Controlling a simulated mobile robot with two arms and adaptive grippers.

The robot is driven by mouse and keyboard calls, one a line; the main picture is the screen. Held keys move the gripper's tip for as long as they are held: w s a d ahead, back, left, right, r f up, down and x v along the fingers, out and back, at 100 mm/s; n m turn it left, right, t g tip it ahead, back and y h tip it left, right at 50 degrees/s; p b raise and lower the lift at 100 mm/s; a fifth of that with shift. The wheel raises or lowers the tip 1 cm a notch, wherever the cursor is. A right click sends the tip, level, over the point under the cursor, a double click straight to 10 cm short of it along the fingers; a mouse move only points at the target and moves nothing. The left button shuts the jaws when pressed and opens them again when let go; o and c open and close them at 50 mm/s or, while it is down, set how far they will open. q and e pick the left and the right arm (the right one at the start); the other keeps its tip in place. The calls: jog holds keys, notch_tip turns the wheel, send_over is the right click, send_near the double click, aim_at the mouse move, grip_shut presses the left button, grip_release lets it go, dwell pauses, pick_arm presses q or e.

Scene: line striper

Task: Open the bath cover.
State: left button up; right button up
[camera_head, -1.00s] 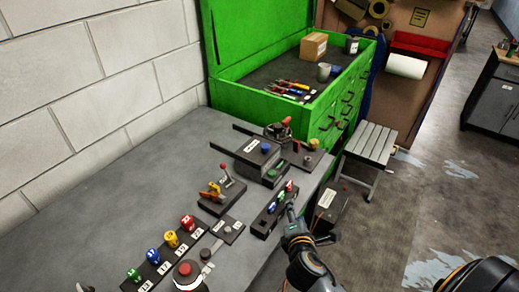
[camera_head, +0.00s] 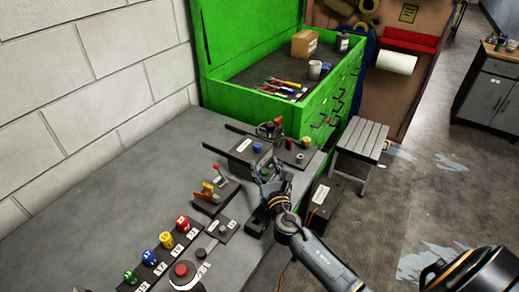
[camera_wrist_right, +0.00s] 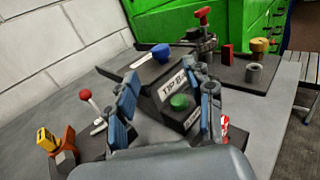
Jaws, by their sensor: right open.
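The bath is a dark box (camera_head: 240,154) on the grey bench, with a blue knob (camera_head: 257,147) on its top. In the right wrist view the box carries a label (camera_wrist_right: 180,82) that begins "TIP BA", with the blue knob (camera_wrist_right: 161,53) above it and a green knob (camera_wrist_right: 179,102) below. The cover looks closed. My right gripper (camera_head: 267,172) is open and empty at the near side of the box. In the right wrist view its blue-grey fingers (camera_wrist_right: 167,92) stand left and right of the label and green knob; I cannot tell whether they touch. My left gripper is out of view.
A small lever stand (camera_head: 212,190) is left of the right gripper. Numbered coloured pots (camera_head: 165,240) and a red button (camera_head: 182,269) are nearer. A clamp-like fixture (camera_head: 271,130) stands behind the box. A green tool chest (camera_head: 270,115) is at the back. The bench's left side is clear.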

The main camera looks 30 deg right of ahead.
aim_at(259, 149)
jog(key=x, duration=0.8)
jog(key=shift+s, duration=0.1)
jog(key=shift+c, duration=0.4)
grip_shut()
